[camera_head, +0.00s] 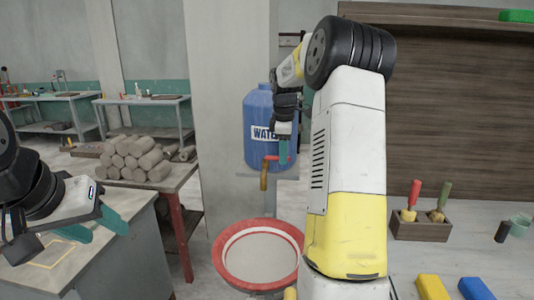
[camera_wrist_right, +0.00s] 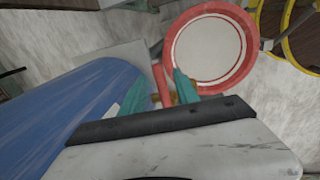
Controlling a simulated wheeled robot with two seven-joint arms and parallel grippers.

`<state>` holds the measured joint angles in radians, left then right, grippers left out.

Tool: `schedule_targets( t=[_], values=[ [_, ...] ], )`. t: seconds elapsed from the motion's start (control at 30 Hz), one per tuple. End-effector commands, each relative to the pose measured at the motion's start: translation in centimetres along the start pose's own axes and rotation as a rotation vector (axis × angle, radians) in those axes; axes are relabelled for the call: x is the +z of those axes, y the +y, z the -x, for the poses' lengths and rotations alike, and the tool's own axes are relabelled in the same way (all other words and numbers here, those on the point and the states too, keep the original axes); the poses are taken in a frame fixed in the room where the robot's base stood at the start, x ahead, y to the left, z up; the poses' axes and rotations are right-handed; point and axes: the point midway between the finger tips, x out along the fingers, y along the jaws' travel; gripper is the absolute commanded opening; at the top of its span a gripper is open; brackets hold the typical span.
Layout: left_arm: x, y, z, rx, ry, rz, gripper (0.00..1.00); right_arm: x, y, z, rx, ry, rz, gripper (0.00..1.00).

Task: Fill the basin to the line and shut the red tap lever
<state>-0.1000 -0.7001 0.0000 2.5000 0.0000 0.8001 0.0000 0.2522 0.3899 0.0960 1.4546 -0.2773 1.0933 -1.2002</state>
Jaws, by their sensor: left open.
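The blue water container (camera_head: 258,135) stands in front of the pillar with a brass tap (camera_head: 264,176) low on its front. The red tap lever (camera_head: 271,158) is at the tap; it also shows in the right wrist view (camera_wrist_right: 162,84). My right gripper (camera_head: 284,148) is at the lever, its teal fingers apart with the lever between them in the right wrist view (camera_wrist_right: 157,90). I cannot tell if they touch it. The red-rimmed basin (camera_head: 222,240) is below the tap; its inside looks pale, and I cannot make out the water level. My left gripper (camera_head: 95,228) is open and empty.
A table with stacked clay rolls (camera_head: 140,158) stands behind at left. A grey cabinet (camera_head: 125,262) is under my left gripper. At right, a wooden tool holder (camera_head: 420,230), a yellow block (camera_head: 432,288) and a blue block (camera_head: 476,289) sit on a pale worktop.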

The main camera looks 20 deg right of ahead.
Motion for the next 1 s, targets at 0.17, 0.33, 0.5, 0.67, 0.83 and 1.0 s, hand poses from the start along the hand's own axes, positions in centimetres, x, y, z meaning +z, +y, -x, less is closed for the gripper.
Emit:
schedule_targets(
  t=[0.17, 0.33, 0.5, 0.67, 0.83, 1.0],
  values=[
    [0.00, 0.00, 0.00, 0.000, 0.000, 0.000, 0.49, 0.00, -0.01, 0.01, 0.000, 0.000, 0.000, 0.31],
    [0.00, 0.00, 0.00, 0.000, 0.000, 0.000, 0.49, -0.01, -0.01, 0.02, 0.000, 0.000, 0.000, 0.00],
    [0.00, 0.00, 0.00, 0.000, 0.000, 0.000, 0.49, -0.02, -0.01, 0.03, 0.000, 0.000, 0.000, 0.00],
    [0.00, 0.00, 0.00, 0.000, 0.000, 0.000, 0.49, -0.03, -0.01, 0.04, 0.000, 0.000, 0.000, 0.00],
    [0.00, 0.00, 0.00, 0.000, 0.000, 0.000, 0.49, -0.03, 0.00, 0.05, 0.000, 0.000, 0.000, 0.00],
    [0.00, 0.00, 0.00, 0.000, 0.000, 0.000, 0.49, -0.04, 0.00, 0.06, 0.000, 0.001, 0.000, 0.00]
  ],
)
